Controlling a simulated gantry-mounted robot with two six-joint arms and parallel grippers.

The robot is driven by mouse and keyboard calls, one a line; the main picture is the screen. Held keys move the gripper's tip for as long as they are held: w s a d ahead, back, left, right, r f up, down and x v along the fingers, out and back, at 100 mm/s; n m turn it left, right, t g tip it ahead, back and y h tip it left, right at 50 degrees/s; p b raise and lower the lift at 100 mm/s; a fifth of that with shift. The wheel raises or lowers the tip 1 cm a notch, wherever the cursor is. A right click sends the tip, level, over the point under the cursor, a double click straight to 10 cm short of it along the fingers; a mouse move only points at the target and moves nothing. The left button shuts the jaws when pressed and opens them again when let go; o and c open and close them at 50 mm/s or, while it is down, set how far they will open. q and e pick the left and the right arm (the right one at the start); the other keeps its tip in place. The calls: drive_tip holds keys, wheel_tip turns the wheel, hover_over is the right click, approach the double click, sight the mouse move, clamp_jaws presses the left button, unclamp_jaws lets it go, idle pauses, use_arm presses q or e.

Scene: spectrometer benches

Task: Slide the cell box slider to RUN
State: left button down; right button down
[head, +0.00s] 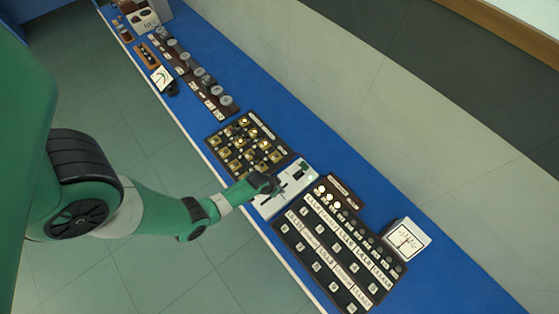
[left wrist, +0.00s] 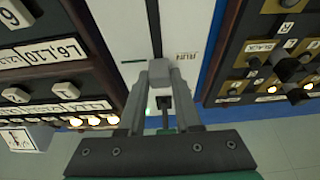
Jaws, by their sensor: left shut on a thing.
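The cell box (head: 299,176) is a white panel on the blue bench, between a dark panel of brass parts and a dark panel of labelled knobs. In the left wrist view its white face (left wrist: 187,22) carries a dark slot (left wrist: 154,28) and a label reading RUN (left wrist: 187,56), right of the slot. My left gripper (head: 268,185) is over the near part of the box. In the left wrist view its fingers (left wrist: 160,86) are shut on the pale grey slider knob (left wrist: 160,71), beside the RUN label. The fingers hide part of the slot. My right gripper is not in view.
The brass-part panel (head: 246,144) and the knob panel (head: 335,256) stand close on both sides of the box. A white meter (head: 405,239) is on the bench at right. The blue bench top (head: 300,125) behind the panels is bare.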

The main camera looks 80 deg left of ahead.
use_arm(q)
drive_tip(key=shift+s+d, duration=0.15)
drive_tip(key=shift+s, duration=0.15)
drive_tip(key=c, duration=0.6)
unclamp_jaws()
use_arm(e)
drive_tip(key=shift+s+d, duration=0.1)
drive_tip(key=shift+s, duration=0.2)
use_arm(q)
drive_tip(key=shift+r, duration=0.1)
drive_tip(key=p+v, duration=0.3)
drive_tip(key=v, duration=0.4)
drive_tip(key=shift+r, duration=0.2)
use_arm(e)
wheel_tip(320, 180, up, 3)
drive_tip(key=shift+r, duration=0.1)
